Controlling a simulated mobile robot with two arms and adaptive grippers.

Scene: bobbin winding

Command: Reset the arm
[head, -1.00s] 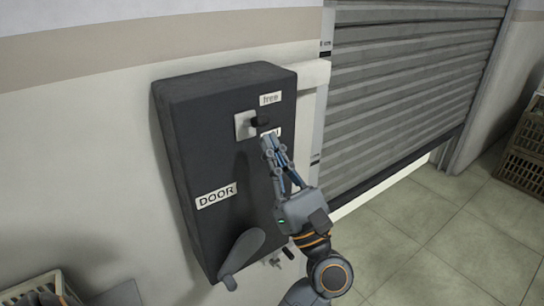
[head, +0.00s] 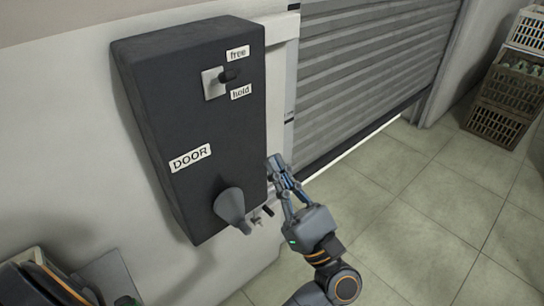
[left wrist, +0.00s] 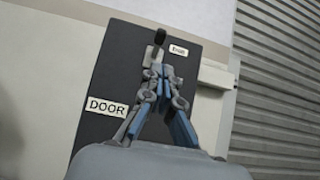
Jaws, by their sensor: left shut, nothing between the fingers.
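The dark control box (head: 165,110) labelled DOOR is mounted on the wall. Its small black lever (head: 230,75) sits on a light plate between the labels "free" (head: 238,53) and "hold" (head: 241,92), and sticks out toward the right. In the left wrist view the lever (left wrist: 159,37) shows just beyond the fingertips. My left gripper (head: 275,162) is shut and empty, off the lower right edge of the box and apart from the lever. A grey rounded handle (head: 230,206) is low on the box. My right gripper is out of view.
A grey roller shutter (head: 375,60) stands right of the box, with a gap of light beneath it. Stacked crates (head: 508,85) stand at the far right. A container (head: 45,280) sits at the lower left. The tiled floor (head: 420,220) is clear.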

